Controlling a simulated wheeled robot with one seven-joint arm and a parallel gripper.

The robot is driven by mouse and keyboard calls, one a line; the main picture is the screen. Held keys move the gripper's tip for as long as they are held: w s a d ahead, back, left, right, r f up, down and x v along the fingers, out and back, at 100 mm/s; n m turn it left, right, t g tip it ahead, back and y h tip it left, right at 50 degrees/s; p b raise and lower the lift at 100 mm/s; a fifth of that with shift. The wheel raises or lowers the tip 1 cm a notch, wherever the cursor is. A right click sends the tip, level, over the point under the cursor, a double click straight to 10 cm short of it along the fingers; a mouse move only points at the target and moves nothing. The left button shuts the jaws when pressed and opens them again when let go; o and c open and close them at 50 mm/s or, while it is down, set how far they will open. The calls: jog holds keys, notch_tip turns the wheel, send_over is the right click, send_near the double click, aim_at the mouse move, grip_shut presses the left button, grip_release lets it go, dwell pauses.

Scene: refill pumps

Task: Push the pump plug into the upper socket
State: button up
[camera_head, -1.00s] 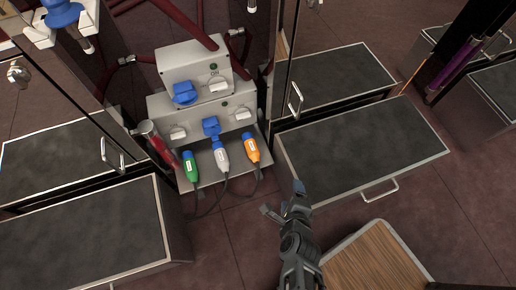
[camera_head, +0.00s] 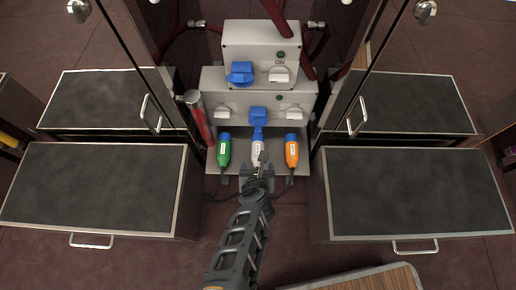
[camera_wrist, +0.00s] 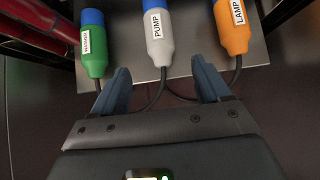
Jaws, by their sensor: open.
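The pump plug is white with a blue end and a PUMP label (camera_wrist: 157,34); it lies on the shelf between a green and an orange plug, its cord running toward me. The upper socket has a blue cover (camera_head: 240,72) on the upper grey box, left of a white switch marked ON.
The green plug (camera_head: 224,150) and the orange LAMP plug (camera_head: 292,151) lie close on either side. A lower blue socket (camera_head: 258,114) sits on the lower box. A red cylinder (camera_head: 197,113) stands at the left. Dark-topped drawers (camera_head: 90,190) (camera_head: 420,190) flank the shelf.

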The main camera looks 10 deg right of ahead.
aim_at(258, 163)
jog(key=b+x, duration=0.6)
jog(key=x, duration=0.1)
jog(key=shift+f+b, duration=0.25)
jog(key=shift+b, duration=0.05)
jog(key=shift+b+x, duration=0.65)
jog(key=shift+x, duration=0.15)
jog(key=shift+w+d+r, duration=0.1)
jog(key=shift+w, duration=0.05)
jog(key=shift+c, duration=0.2)
grip_shut()
jog(key=s+a+p, duration=0.1)
jog(key=s, duration=0.5)
jog(key=shift+p, duration=0.35)
dwell(1.5)
jog(key=shift+a, duration=0.1)
jog(key=shift+r, duration=0.1)
jog(key=shift+r+p, duration=1.4)
jog(key=shift+r, duration=0.05)
